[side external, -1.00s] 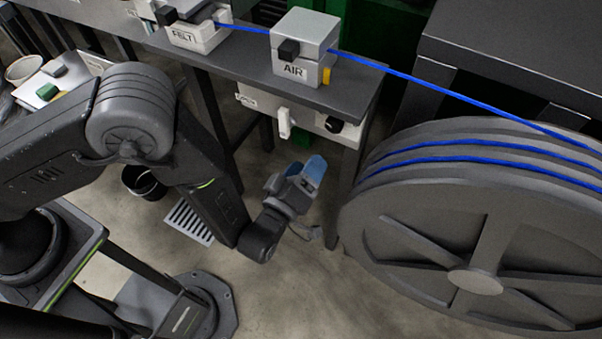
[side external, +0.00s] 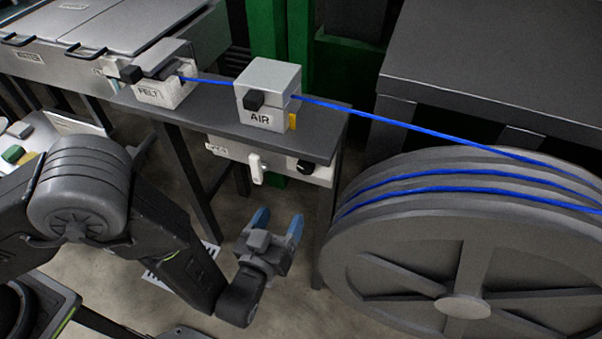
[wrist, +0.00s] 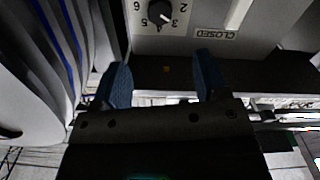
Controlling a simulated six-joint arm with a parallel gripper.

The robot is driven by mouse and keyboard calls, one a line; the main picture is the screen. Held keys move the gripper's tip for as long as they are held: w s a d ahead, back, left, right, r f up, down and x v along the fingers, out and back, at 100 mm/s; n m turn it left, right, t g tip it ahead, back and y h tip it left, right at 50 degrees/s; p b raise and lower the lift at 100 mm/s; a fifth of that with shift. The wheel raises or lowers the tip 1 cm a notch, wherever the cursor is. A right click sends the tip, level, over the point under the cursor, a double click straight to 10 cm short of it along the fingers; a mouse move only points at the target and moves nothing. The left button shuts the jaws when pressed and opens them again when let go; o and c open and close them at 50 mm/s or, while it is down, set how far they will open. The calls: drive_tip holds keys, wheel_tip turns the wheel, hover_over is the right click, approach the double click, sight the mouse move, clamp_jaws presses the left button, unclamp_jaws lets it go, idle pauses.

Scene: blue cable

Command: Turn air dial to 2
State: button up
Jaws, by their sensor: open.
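The air dial is a black round knob (side external: 305,167) on the pale panel below the bench's front edge. In the wrist view the knob (wrist: 160,12) sits at the top, ringed by printed numbers, which appear upside down; 2 and 3 are on its right, 5 and 6 on its left. A pale pointer mark slants down-right, roughly towards 3; its exact setting is hard to tell. My gripper (side external: 277,224) is open and empty, below and in front of the panel, with blue fingers apart. In the wrist view its fingertips (wrist: 161,72) stand apart from the knob.
A white lever (side external: 257,168) juts from the panel left of the knob; a CLOSED label (wrist: 215,33) shows nearby. The AIR box (side external: 268,92) stands on the bench above, with the blue cable (side external: 400,123) running to a large reel (side external: 390,245) close on the right.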

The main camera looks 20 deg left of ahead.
sight(304, 170)
drive_tip(key=w+m, duration=0.1)
drive_tip(key=w, duration=0.6)
drive_tip(key=w+m, duration=0.1)
drive_tip(key=w, duration=0.5)
drive_tip(key=shift+w, duration=0.4)
drive_tip(key=shift+c, duration=0.4)
drive_tip(key=c, duration=0.8)
drive_tip(key=shift+n, duration=2.9)
